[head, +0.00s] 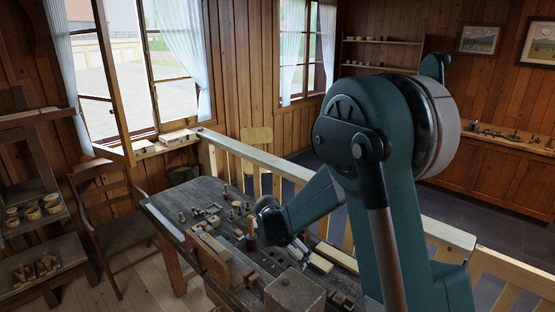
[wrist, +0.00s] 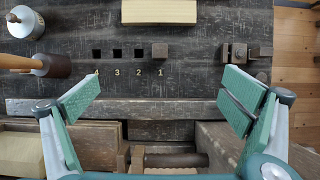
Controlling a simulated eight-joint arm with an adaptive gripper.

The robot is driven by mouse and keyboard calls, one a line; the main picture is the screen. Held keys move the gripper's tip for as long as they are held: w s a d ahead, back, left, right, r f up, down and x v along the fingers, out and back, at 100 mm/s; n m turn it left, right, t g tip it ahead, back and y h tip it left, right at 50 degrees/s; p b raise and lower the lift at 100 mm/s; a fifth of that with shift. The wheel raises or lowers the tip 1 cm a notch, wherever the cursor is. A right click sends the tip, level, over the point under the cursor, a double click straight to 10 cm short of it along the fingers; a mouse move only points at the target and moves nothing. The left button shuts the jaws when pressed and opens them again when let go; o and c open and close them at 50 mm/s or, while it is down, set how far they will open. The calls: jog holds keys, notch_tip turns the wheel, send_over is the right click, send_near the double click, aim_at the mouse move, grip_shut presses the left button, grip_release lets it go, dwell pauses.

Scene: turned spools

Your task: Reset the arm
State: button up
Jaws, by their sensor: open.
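My gripper (wrist: 160,86) is open in the wrist view, with its two green-padded fingers wide apart and nothing between them. It hangs above the front edge of a dark, worn workbench (wrist: 190,85). In the head view my arm reaches down over the same workbench (head: 165,213), and the fingers cannot be made out there.
The bench has a row of square holes numbered 4 to 1, with a wooden peg (wrist: 160,50) at 1. A pale block (wrist: 158,11) lies beyond them. Small dark blocks (wrist: 240,52) sit at right. A wooden railing (head: 330,194) runs behind the bench; a chair (head: 105,205) stands left.

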jog(key=s+d+r+m+y, duration=0.1)
jog(key=s+d+r+m, duration=0.25)
jog(key=r, duration=0.25)
jog(key=s+d+r+m, duration=0.2)
jog(key=s+r+m, duration=0.15)
jog(key=r, duration=0.25)
jog(key=s+d+r+m+t+y, duration=0.1)
jog(key=s+d+r+m, duration=0.4)
jog(key=s, duration=0.5)
jog(key=s+d+r+m+t, duration=0.1)
jog(key=s+d+r+m, duration=0.1)
jog(key=s+r+m, duration=0.6)
jog(key=shift+s+d+f+m+t+y, duration=0.95)
jog(key=shift+s+m, duration=2.45)
jog(key=shift+s, duration=4.85)
notch_tip(320, 180, down, 10)
jog(key=d+b, duration=0.1)
jog(key=b, duration=0.9)
jog(key=shift+r+h, duration=0.15)
jog(key=shift+h, duration=0.2)
